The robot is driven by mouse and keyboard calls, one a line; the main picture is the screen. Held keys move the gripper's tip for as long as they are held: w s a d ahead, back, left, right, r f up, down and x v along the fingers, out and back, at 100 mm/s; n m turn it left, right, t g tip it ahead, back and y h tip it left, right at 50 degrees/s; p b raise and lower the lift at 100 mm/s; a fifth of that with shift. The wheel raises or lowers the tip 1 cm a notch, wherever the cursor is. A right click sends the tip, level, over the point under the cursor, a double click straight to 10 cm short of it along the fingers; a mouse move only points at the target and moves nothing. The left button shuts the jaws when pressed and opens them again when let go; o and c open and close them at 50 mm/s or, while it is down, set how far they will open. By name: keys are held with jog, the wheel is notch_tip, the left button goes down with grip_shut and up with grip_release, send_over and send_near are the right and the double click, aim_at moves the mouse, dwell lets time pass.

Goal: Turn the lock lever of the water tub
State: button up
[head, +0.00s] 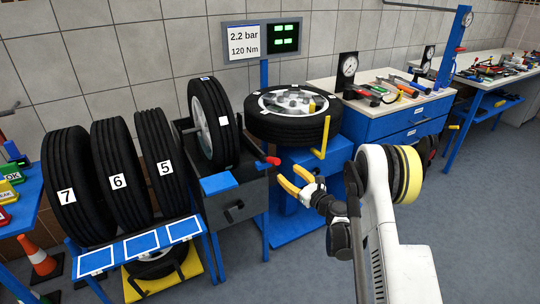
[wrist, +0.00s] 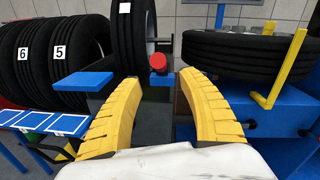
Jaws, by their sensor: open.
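The water tub (head: 238,200) is a dark grey box on blue legs, with an upright tyre (head: 212,122) standing in it. Its lock lever has a red knob (head: 271,160) at the tub's upper right corner. In the wrist view the red knob (wrist: 158,62) appears straight ahead, in the gap between my fingertips and a little above them. My gripper (head: 287,174) has two yellow fingers, spread apart and empty, just right of and below the knob in the head view. The knob seems to lie beyond the fingertips, not between them.
A yellow bracket (head: 322,140) stands right of my gripper, by a tyre lying flat (head: 292,112) on a blue machine. Tyres numbered 7, 6 and 5 (head: 166,165) stand at left. A blue pad (head: 218,183) sits on the tub's front left. Floor at right is free.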

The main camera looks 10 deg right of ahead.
aim_at(273, 160)
jog(key=b+x, duration=0.3)
jog(key=x, duration=0.6)
jog(key=shift+w+a+f, duration=0.1)
jog(key=shift+a, duration=0.05)
jog(key=shift+w+a, duration=0.2)
jog(key=shift+w, duration=0.4)
grip_shut()
